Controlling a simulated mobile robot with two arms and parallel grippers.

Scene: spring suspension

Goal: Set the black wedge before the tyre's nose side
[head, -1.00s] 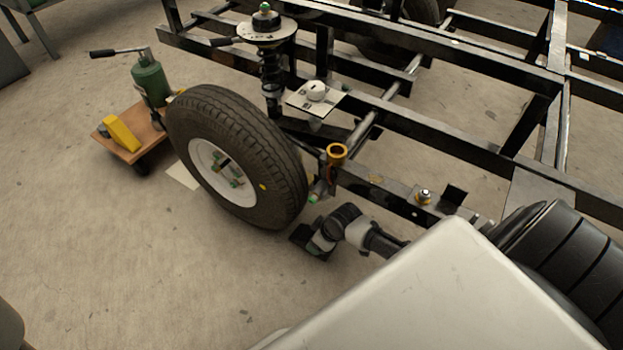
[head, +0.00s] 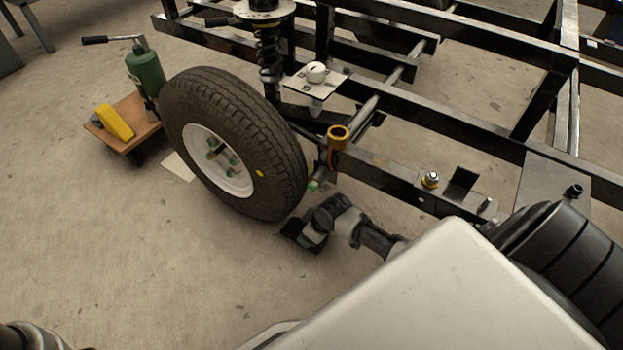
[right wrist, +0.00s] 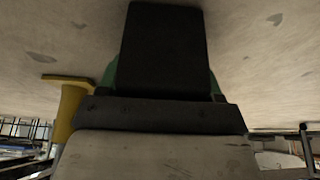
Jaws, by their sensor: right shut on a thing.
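The tyre (head: 238,150) on its white wheel stands upright on the concrete floor, beside the frame. My right gripper (head: 300,236) is low at the floor, close to the right side of the tyre's foot. It is shut on the black wedge (right wrist: 163,45), which fills the middle of the right wrist view between green finger pads (right wrist: 108,80). In the head view the wedge is a small dark shape at the gripper's tip; I cannot tell whether it touches the tyre or the floor. My left gripper is not in view.
The black steel frame (head: 440,115) runs above and behind my right arm. A wooden trolley (head: 130,135) with a yellow wedge (head: 115,121) and green jack (head: 146,70) stands left of the tyre. A pale plate (head: 178,166) lies beside the tyre. The front floor is clear.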

